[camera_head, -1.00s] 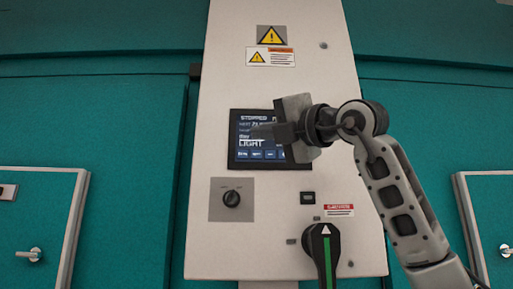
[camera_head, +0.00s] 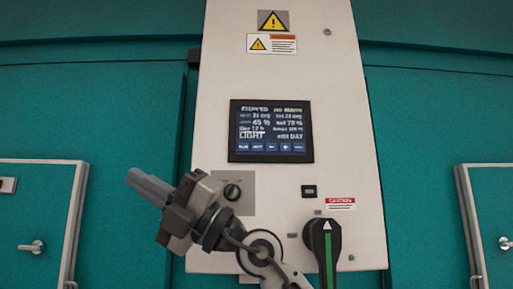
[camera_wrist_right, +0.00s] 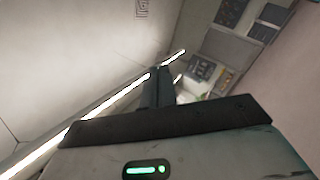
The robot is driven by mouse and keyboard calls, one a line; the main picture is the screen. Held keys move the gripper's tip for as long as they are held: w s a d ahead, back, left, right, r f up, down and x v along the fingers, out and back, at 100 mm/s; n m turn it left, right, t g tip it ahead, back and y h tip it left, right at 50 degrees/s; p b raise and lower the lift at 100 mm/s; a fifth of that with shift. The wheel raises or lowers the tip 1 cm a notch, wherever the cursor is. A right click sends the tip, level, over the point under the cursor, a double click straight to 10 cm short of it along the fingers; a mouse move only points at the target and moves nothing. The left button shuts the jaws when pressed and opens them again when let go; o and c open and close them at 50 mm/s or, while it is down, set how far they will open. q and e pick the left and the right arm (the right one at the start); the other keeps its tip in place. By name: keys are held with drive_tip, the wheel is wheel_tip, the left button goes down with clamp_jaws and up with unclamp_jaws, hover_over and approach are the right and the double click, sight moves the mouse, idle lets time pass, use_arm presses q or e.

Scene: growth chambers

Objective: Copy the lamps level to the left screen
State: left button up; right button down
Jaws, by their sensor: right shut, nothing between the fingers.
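The screen (camera_head: 271,131) is a dark touch panel on the white control cabinet (camera_head: 285,80). It shows the word STOPPED at top left, rows of small readings, a highlighted LIGHT row with DAY at its right, and a row of buttons along the bottom. Most of the small text is too blurred to read surely. My right gripper (camera_head: 135,178) is shut and empty, below and to the left of the screen, pointing left and apart from it. In the right wrist view its dark fingers (camera_wrist_right: 157,88) are together. My left gripper is not in view.
A rotary knob (camera_head: 232,192) sits below the screen, close to my right gripper. A large black and green switch handle (camera_head: 325,248) is at lower right of the cabinet. Teal doors (camera_head: 90,130) flank the cabinet. Warning labels (camera_head: 272,42) are above.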

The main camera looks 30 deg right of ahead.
drive_tip(key=d+f+m+t+h, duration=0.2)
drive_tip(key=d+f+m+h, duration=0.2)
drive_tip(key=f+m+h, duration=0.6)
drive_tip(key=d+f+m+t+h, duration=0.2)
drive_tip(key=d+f+m+h, duration=0.3)
drive_tip(key=f+m, duration=0.95)
drive_tip(key=d+f+m+t+h, duration=0.2)
drive_tip(key=d+f+m+h, duration=0.2)
drive_tip(key=f+m+h, duration=0.8)
drive_tip(key=s+a+f+n+g+y, duration=0.1)
drive_tip(key=s+f+g+y, duration=0.1)
drive_tip(key=s+f+g, duration=0.5)
drive_tip(key=s+a+f+n+g+y, duration=0.1)
drive_tip(key=s+f+y, duration=0.1)
drive_tip(key=s+f, duration=0.65)
drive_tip(key=s+a+f+n+g+y, duration=0.1)
drive_tip(key=s+f+g+y, duration=0.15)
drive_tip(key=f, duration=0.95)
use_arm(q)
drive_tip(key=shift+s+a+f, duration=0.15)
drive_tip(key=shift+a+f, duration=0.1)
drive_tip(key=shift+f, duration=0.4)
use_arm(e)
drive_tip(key=s+a+f+t+y, duration=0.2)
drive_tip(key=a+f, duration=0.3)
drive_tip(key=f, duration=0.4)
drive_tip(key=shift+s+f+n+y, duration=0.25)
drive_tip(key=shift+n+y, duration=0.1)
drive_tip(key=shift+n, duration=0.1)
drive_tip(key=shift+r, duration=0.1)
